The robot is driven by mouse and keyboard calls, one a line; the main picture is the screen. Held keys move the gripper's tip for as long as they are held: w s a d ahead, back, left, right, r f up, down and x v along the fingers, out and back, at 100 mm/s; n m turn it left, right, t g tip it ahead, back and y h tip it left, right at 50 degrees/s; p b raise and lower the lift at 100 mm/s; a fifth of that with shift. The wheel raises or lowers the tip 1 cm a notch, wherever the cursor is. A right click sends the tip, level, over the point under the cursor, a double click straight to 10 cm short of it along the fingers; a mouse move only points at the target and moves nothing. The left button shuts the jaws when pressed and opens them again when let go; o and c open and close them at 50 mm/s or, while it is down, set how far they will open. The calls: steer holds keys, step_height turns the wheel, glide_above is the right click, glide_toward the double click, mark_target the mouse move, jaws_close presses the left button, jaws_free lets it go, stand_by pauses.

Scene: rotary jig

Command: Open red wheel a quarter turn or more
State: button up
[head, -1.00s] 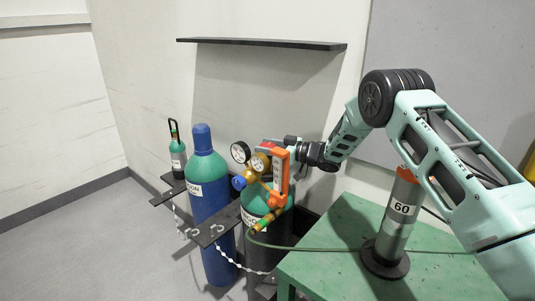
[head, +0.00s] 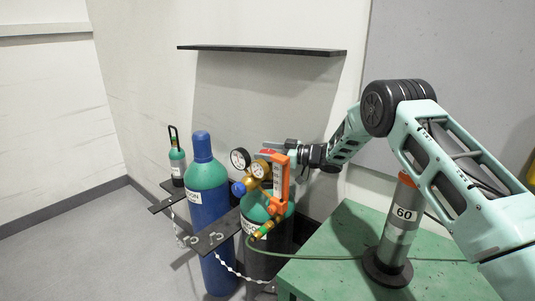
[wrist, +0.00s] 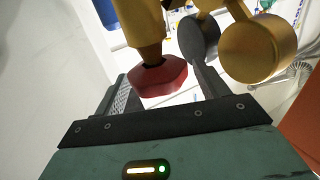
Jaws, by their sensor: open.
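The red wheel (wrist: 160,80) is a faceted knob on a brass valve stem (wrist: 138,25) in the wrist view. My gripper (wrist: 163,88) is open, with one finger on each side of the wheel. I cannot tell whether either finger touches it. In the head view my gripper (head: 285,148) is at the regulator on top of the green-topped cylinder (head: 257,205). Only a small patch of the red wheel (head: 268,152) shows there, and the gripper and an orange-framed flowmeter (head: 282,180) partly hide the area.
Two round gauges (head: 240,158) and a blue knob (head: 238,188) crowd the regulator's left side. A blue cylinder (head: 208,205) stands to the left. A green table (head: 345,230) with a grey post marked 60 (head: 402,220) is under my arm. A dark shelf (head: 262,48) hangs above.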

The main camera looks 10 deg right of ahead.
mark_target(267, 152)
step_height(267, 152, up, 9)
steer(key=shift+r+b, duration=0.2)
steer(key=shift+b, duration=0.65)
